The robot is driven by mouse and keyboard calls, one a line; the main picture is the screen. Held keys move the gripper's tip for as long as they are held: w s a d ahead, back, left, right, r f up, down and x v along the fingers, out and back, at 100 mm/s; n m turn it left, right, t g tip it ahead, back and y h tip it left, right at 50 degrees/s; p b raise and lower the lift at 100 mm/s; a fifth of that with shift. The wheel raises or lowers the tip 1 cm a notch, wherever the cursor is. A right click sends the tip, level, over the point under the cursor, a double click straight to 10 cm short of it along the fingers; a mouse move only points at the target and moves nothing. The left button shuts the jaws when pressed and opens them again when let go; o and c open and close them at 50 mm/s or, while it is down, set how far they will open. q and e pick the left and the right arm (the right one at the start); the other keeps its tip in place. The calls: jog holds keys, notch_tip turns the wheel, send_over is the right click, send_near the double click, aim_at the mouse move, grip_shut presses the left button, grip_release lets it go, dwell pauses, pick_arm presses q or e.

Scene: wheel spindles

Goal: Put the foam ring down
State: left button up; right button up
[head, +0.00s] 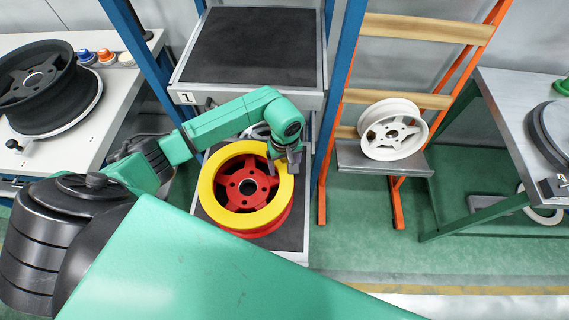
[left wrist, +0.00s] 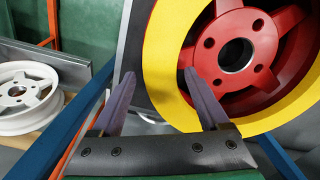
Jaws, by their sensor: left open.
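The yellow foam ring (head: 208,192) lies on the face of a red wheel (head: 272,229) on the lower shelf, around its spokes. In the left wrist view the ring (left wrist: 158,35) encircles the red wheel's centre (left wrist: 213,57). My left gripper (head: 282,165) is at the ring's upper right edge in the head view. Its two fingers (left wrist: 158,73) are apart, with part of the yellow band showing beyond and between their tips. Whether they touch the ring I cannot tell. My right gripper is not in view.
Blue posts (head: 345,85) flank the shelf, whose empty upper deck (head: 255,45) is above the wheel. A white wheel (head: 393,130) rests on an orange rack. A black wheel (head: 35,90) stands on the left bench. A grey table (head: 510,110) is at right.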

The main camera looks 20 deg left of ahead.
pick_arm(q)
notch_tip(320, 180, up, 12)
jog(key=b, duration=0.3)
dwell(0.4)
